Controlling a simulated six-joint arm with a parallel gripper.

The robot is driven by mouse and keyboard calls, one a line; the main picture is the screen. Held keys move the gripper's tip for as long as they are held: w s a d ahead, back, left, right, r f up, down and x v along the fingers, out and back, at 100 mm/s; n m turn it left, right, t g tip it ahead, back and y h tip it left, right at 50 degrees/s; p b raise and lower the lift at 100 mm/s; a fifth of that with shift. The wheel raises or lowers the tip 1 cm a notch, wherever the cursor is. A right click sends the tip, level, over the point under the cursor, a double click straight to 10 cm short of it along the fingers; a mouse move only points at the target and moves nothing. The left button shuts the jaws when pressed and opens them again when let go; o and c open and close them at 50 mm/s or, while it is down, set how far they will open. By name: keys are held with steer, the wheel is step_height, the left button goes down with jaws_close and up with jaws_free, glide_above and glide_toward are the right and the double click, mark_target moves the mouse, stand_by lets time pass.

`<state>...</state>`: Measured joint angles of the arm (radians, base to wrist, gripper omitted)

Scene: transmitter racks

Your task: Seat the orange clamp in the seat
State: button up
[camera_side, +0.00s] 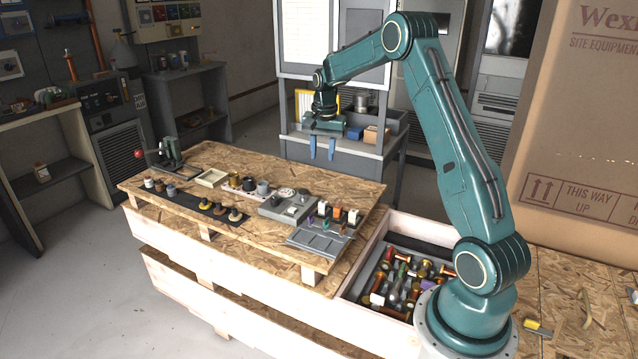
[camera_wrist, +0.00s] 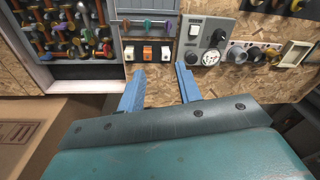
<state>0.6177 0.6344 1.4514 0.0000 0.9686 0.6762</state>
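The same row shows in the side view, with an orange-marked block (camera_side: 337,212) near the front right of the bench. My gripper (camera_wrist: 160,70) has two blue fingers spread well apart with nothing between them. In the side view my gripper (camera_side: 322,158) hangs beyond the bench's far edge, apart from the blocks. I cannot tell which part is the seat; a grey fixture (camera_side: 287,206) with a round white dial stands beside the blocks.
A grey ribbed tray (camera_side: 318,243) and several coloured-handled tools lie near the blocks.

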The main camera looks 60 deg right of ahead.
mark_target(339, 206)
steer(key=s+d+f+m, duration=0.1)
steer(key=d+f+m, duration=0.2)
steer(key=d+f, duration=0.5)
step_height(339, 206, down, 2)
steer(key=shift+s+d+f+g+y, duration=0.2)
steer(key=shift+d+g+y, duration=0.1)
steer(key=shift+g, duration=0.1)
steer(key=shift+f, duration=0.15)
steer(key=shift+f, duration=4.1)
steer(key=shift+f, duration=0.1)
steer(key=shift+s+f, duration=0.15)
steer(key=shift+f, duration=2.35)
jaws_close()
